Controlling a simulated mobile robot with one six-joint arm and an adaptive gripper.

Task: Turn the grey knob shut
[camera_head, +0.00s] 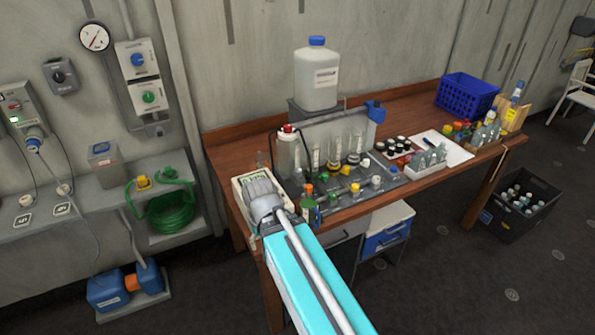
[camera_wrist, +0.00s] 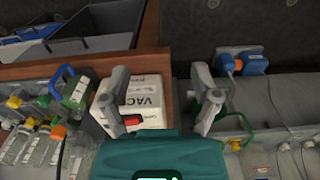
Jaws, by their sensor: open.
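A dark grey knob (camera_head: 59,76) on a small grey box is fixed to the wall at the left in the head view, below and left of a round gauge. Its exact setting is too small to read. My gripper (camera_head: 264,200) is well to the right of it, over the left end of the wooden bench. In the wrist view my gripper (camera_wrist: 160,85) has its fingers wide apart with nothing held between them. The grey knob does not show in the wrist view.
A white box marked "VAC" (camera_wrist: 137,105) lies below my left finger. The wall also carries a blue knob (camera_head: 138,60) and a green knob (camera_head: 148,97). A grey shelf (camera_head: 90,207) below holds a green hose coil (camera_head: 171,212). Bottles crowd the bench (camera_head: 410,110).

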